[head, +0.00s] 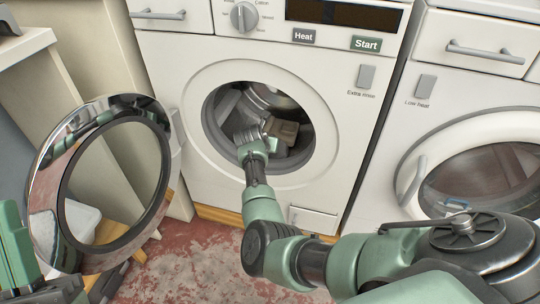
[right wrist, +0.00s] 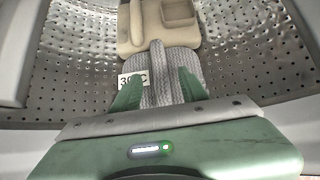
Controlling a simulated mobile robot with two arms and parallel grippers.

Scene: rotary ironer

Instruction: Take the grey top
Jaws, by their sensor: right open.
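The grey top (right wrist: 155,92) is a ribbed grey piece in the drum of the open washing machine, with a white label reading 30 °C at its left side. My right gripper (right wrist: 157,86) is open, with one green finger on each side of the grey cloth. Whether the fingers touch it I cannot tell. In the head view my right arm reaches through the round opening and the right gripper (head: 262,136) is inside the drum. Green parts of my left arm show at the lower left; its jaws cannot be made out.
A beige item (right wrist: 160,25) with a pocket lies just beyond the grey top. The perforated drum wall (right wrist: 255,60) curves around both. The machine's round door (head: 48,165) stands open at left. A second machine (head: 430,105) with a closed door stands at right.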

